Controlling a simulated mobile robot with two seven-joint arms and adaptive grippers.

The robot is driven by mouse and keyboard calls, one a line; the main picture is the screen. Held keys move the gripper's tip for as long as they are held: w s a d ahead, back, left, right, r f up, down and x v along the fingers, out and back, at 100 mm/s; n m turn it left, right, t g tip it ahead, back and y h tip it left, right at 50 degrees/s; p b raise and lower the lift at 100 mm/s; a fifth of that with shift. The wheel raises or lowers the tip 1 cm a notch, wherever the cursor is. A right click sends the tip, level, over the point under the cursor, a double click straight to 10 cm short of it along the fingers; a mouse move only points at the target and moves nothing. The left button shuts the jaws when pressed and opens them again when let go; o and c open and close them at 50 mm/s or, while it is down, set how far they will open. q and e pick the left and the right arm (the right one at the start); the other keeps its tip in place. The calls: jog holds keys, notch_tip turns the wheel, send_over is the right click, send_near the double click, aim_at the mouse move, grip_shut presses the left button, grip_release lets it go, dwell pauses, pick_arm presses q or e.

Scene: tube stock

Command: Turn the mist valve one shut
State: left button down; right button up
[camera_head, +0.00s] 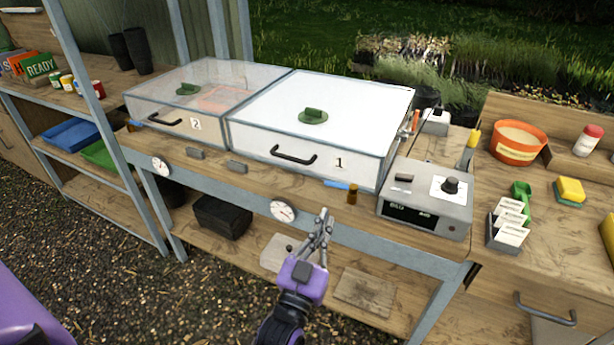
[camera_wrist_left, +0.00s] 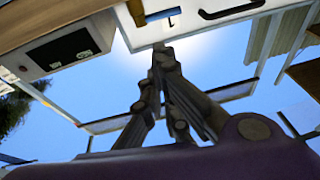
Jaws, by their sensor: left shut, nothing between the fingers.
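The mist valve by the box marked 1 has a blue lever (camera_head: 337,185) and a brass body (camera_head: 352,195). It sits at the bench's front edge, and the lever lies along that edge, pointing left from the body. The left wrist view shows the brass body (camera_wrist_left: 136,12) and blue lever (camera_wrist_left: 163,14) at the top. My left gripper (camera_head: 323,214) is shut and empty, in front of the bench and just below the valve, apart from it. Its closed fingertips also show in the left wrist view (camera_wrist_left: 160,50). My right gripper is not in view.
The clear-sided box 1 (camera_head: 355,168) stands behind the valve. A grey control box (camera_head: 425,218) stands close to its right. A round gauge (camera_head: 283,210) is on the bench front to the left. Another blue lever (camera_head: 134,123) is by box 2 (camera_head: 150,115). The lower shelf holds trays.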

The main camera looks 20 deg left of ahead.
aim_at(331, 184)
pick_arm(q)
jog(key=w+a+r+n+y+p, duration=0.1)
jog(key=w+a+r, duration=0.1)
jog(key=w, duration=0.9)
jog(key=shift+a+t, duration=0.35)
jog(key=shift+t, duration=0.05)
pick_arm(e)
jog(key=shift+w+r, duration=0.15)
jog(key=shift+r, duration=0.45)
pick_arm(q)
jog(key=shift+w, duration=0.1)
